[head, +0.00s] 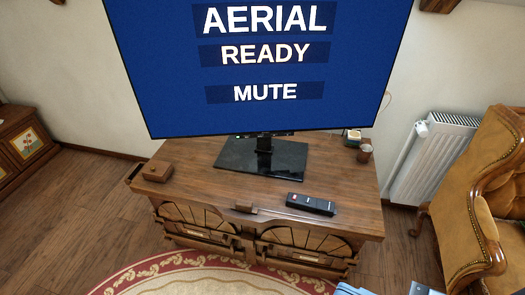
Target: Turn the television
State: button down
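The television (255,75) stands on a black glass-like base (262,157) on top of a wooden cabinet (205,180). Its screen is lit blue with the white words AERIAL, READY and MUTE. The picture's top edge cuts off the screen's upper part. A black remote control (311,204) lies on the cabinet top near its front edge, right of the middle. My gripper is not recognisable in the head view. Small bluish-grey pieces show at the bottom edge, too cut off to identify.
A small wooden box (158,171) sits on the cabinet's left; small containers (364,153) stand at its back right. A radiator (435,158) and a tan armchair (495,195) are at right. A red-bordered rug (205,281) lies in front. Wood floor is clear at left.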

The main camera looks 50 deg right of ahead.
aim_at(195, 68)
jog(key=i+j+z, duration=0.1)
jog(key=i+j, duration=0.3)
jog(key=i, duration=0.15)
jog(key=i+j+z, duration=0.1)
jog(key=i+j, duration=0.35)
jog(key=i+l, duration=0.05)
jog(key=i, duration=0.05)
